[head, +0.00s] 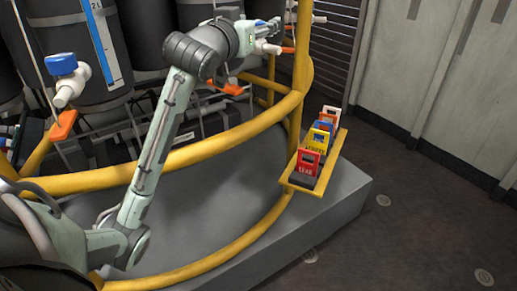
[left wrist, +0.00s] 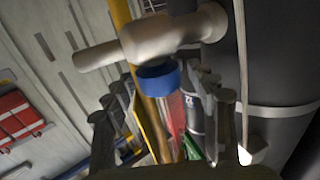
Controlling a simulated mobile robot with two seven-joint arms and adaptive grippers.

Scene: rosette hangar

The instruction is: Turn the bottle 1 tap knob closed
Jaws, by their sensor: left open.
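My left gripper (head: 262,32) is at the top of the head view, at a white tap (head: 268,47) on a dark bottle. In the left wrist view, my left gripper (left wrist: 165,100) is open. A round blue knob (left wrist: 158,77) shows between its fingers, beside the white tap body (left wrist: 175,38). I cannot tell whether the fingers touch it. Another tap with a blue knob (head: 61,65) and white body sits on a bottle at the left of the head view. No bottle number is readable. My right gripper is not in view.
A yellow rail (head: 215,145) curves in front of the bottles. A yellow rack (head: 328,172) with several coloured tags stands on the grey plinth (head: 350,190). Orange pieces (head: 62,126) hang below the taps. The floor at the right is clear.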

